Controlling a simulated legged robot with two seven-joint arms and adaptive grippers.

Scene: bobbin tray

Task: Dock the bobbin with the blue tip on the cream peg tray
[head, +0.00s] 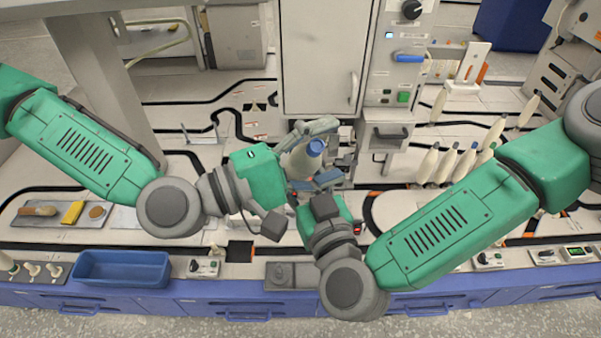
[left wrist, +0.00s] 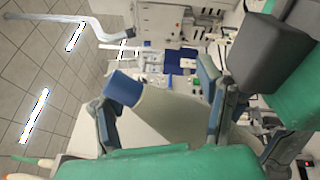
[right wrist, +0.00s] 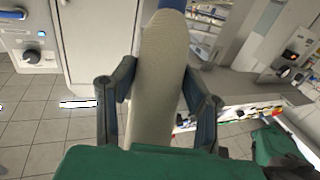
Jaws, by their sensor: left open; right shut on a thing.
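My right gripper (head: 315,184) is shut on the bobbin from below. In the right wrist view the bobbin (right wrist: 158,85) stands between its two fingers. My left gripper (head: 312,140) is open, coming from the left. In the left wrist view its fingers lie either side of the bobbin (left wrist: 170,115); contact cannot be told. A tray with pale pegs (head: 52,271) is at the lower left edge; its base looks grey and it is partly cut off.
Several pale bobbins (head: 428,163) stand at the right. A blue bin (head: 122,270) sits by the front edge, beside the pegs. A grey tray (head: 32,219) with small tools lies behind it. A tall white cabinet (head: 318,60) stands behind my grippers.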

